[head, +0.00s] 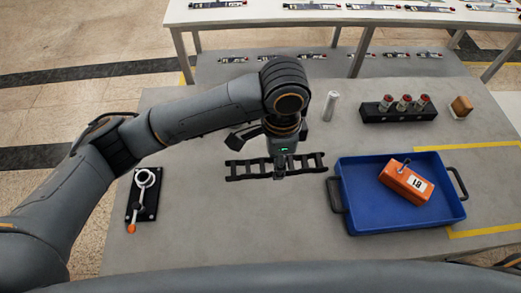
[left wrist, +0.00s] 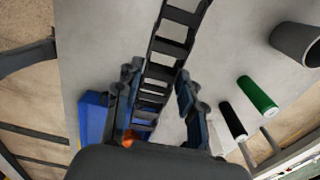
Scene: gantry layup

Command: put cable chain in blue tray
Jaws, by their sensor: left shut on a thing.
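The cable chain (head: 248,169) is a black ladder-like strip, lying left to right just left of the blue tray. It also runs between my fingers in the left wrist view (left wrist: 171,47). My left gripper (head: 279,173) points down over the middle of the chain and is shut on it; its fingers also show in the left wrist view (left wrist: 157,100). I cannot tell whether the chain touches the table. The blue tray (head: 385,224) has black side handles and holds an orange box (head: 406,181). My right gripper is out of view.
A silver cylinder (head: 330,106), a black rack with three red-topped cylinders (head: 398,115) and a small orange-brown block (head: 461,107) stand behind the tray. A black plate with a ringed lever (head: 144,194) lies at left. Grey table is clear in front of the chain.

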